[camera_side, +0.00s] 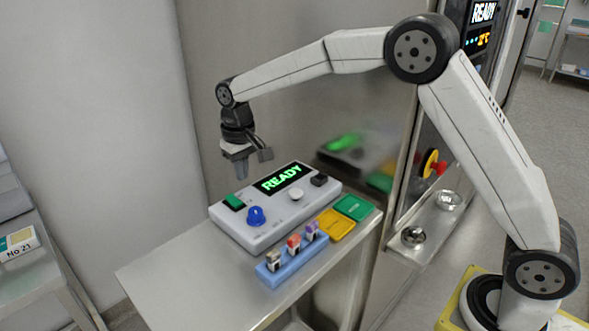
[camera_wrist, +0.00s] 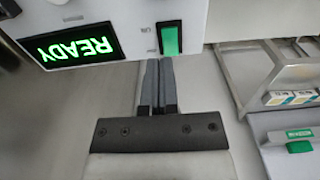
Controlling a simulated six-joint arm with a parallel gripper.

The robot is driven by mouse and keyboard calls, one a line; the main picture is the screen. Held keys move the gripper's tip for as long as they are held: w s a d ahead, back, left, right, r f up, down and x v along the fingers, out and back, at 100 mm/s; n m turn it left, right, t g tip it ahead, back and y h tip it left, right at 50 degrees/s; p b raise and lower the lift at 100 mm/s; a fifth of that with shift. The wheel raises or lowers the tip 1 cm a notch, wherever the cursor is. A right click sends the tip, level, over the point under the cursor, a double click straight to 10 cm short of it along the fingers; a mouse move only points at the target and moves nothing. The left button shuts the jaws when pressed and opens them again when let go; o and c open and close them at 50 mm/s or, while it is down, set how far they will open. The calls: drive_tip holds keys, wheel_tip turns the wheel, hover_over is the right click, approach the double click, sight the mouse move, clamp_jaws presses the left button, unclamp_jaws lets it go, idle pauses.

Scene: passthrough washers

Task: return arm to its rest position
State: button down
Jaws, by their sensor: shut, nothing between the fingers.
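My gripper (camera_side: 240,172) hangs from the outstretched arm above the back left end of the control box (camera_side: 228,226). It points down and is apart from the box. In the wrist view my gripper (camera_wrist: 158,68) shows its two fingers closed together with nothing between them. The box carries a lit green READY display (camera_side: 281,178), a green rocker switch (camera_side: 234,201), a blue knob (camera_side: 256,215) and a white button (camera_side: 296,194). The display (camera_wrist: 78,46) and the green switch (camera_wrist: 170,38) also show in the wrist view, near the fingertips.
A blue rack (camera_side: 290,262) with several capped tubes stands in front of the box. Yellow (camera_side: 336,224) and green (camera_side: 353,208) pads lie beside it on the metal table (camera_side: 180,275). A metal panel (camera_side: 290,110) stands behind. Another shelf (camera_side: 40,265) is at the far left.

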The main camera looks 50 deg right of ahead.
drive_tip(key=shift+t, duration=0.6)
drive_tip(key=s+d, duration=0.1)
drive_tip(key=s, duration=0.2)
drive_tip(key=s+d+f, duration=0.1)
drive_tip(key=s+d, duration=0.1)
drive_tip(key=s, duration=0.2)
drive_tip(key=s+d+f, duration=0.1)
drive_tip(key=s+d, duration=0.1)
drive_tip(key=s, duration=0.1)
drive_tip(key=shift+s+f, duration=0.15)
drive_tip(key=shift+s, duration=0.05)
drive_tip(key=s+d+f, duration=0.1)
drive_tip(key=s+f, duration=0.1)
drive_tip(key=s, duration=0.5)
drive_tip(key=s+d+f+t, duration=0.1)
drive_tip(key=s+d+f, duration=0.1)
drive_tip(key=s, duration=0.6)
drive_tip(key=shift+d, duration=0.25)
